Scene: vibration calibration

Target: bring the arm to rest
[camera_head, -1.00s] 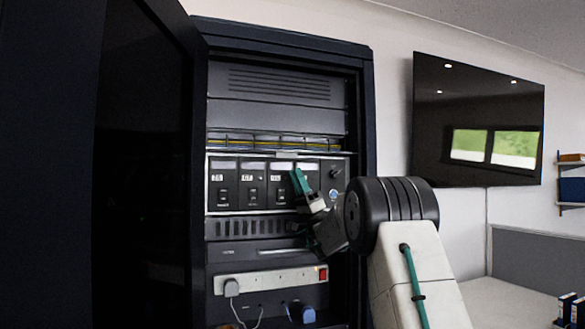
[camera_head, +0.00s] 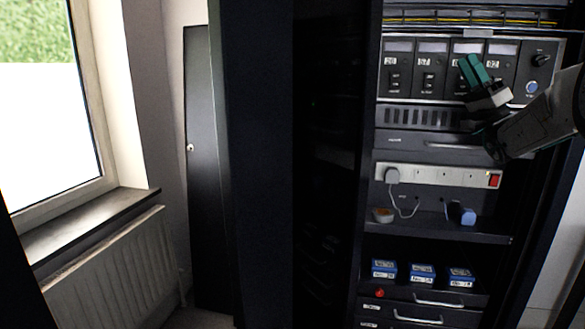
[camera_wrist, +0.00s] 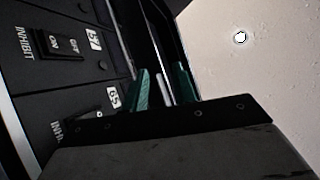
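My gripper (camera_head: 469,58) is in front of the control panel (camera_head: 425,98) in the rack, at the right of the head view. Its two teal fingers point up and slightly left, overlapping the third switch module. In the wrist view the fingers (camera_wrist: 162,72) stand apart with nothing held between them, so it is open. Part of my pale arm (camera_head: 540,125) reaches in from the right edge. The wrist view shows a black INHIBIT switch (camera_wrist: 60,45) and the labels 57 and 65 close by at left. I cannot tell whether the fingers touch the panel.
Below the panel are a power strip (camera_head: 435,175) with a red switch, a blue plug (camera_head: 462,213), several small blue boxes (camera_head: 422,272) and drawers with handles. A dark open rack door (camera_head: 265,160) stands left of the rack. A window (camera_head: 55,110) and radiator (camera_head: 105,265) are further left.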

